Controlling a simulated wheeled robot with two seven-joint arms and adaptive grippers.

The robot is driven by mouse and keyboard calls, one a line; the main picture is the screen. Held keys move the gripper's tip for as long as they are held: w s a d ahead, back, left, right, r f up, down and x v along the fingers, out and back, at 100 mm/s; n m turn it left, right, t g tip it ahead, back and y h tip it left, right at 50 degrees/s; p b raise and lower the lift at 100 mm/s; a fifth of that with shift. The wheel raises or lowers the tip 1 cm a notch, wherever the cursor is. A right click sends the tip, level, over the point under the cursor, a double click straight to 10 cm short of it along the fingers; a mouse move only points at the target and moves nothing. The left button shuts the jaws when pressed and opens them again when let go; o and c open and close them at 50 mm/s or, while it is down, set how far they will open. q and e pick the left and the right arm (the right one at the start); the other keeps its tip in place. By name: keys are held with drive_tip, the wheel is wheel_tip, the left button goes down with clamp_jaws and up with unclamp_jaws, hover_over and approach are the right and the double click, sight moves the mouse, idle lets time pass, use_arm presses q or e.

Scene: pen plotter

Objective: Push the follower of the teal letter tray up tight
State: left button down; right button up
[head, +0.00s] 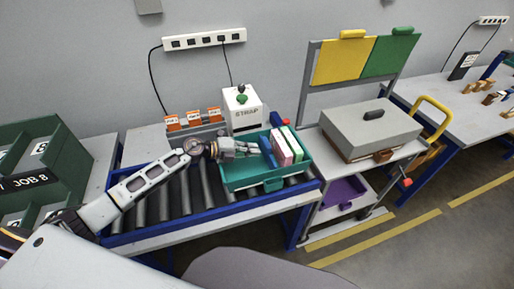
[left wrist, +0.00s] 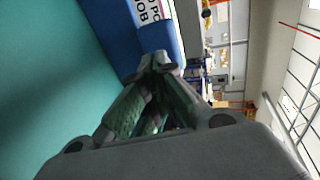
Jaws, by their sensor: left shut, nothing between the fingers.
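The teal letter tray (head: 243,184) sits on the roller conveyor. Upright pieces, pink (head: 281,150), green and white, stand together towards its right end. A blue upright piece (head: 267,151), which looks like the follower, stands left of them, with a visible gap. My left gripper (head: 257,149) reaches in from the left over the tray, shut and empty, its tips close to the blue piece. The left wrist view shows the shut fingers (left wrist: 158,66) in front of a blue surface (left wrist: 155,35) with a white label; I cannot tell whether they touch. A teal surface fills that view's left.
A white STRAP box (head: 243,118) with a green knob and orange-labelled holders (head: 193,120) stand behind the conveyor (head: 180,200). A cart (head: 365,165) with a grey case (head: 371,130) and a purple bin (head: 343,192) stands right. Green JOB 8 shelving (head: 40,170) is at left.

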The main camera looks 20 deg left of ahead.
sight(265, 146)
use_arm(q)
drive_tip(key=shift+w+d, duration=0.55)
drive_tip(key=shift+d, duration=0.25)
drive_tip(key=shift+w+d, duration=0.1)
drive_tip(key=shift+d, duration=0.05)
drive_tip(key=shift+w+d+r+p, duration=0.1)
drive_tip(key=shift+w+d+p, duration=0.3)
drive_tip(key=shift+d, duration=0.15)
drive_tip(key=shift+w+d+p, duration=0.3)
drive_tip(key=shift+d+p, duration=0.05)
drive_tip(key=shift+d, duration=0.15)
drive_tip(key=shift+w+d+p, duration=0.4)
drive_tip(key=shift+w+d, duration=0.35)
drive_tip(key=shift+d, duration=0.3)
drive_tip(key=shift+w+d, duration=0.2)
drive_tip(key=shift+d, duration=0.15)
drive_tip(key=shift+a, duration=0.1)
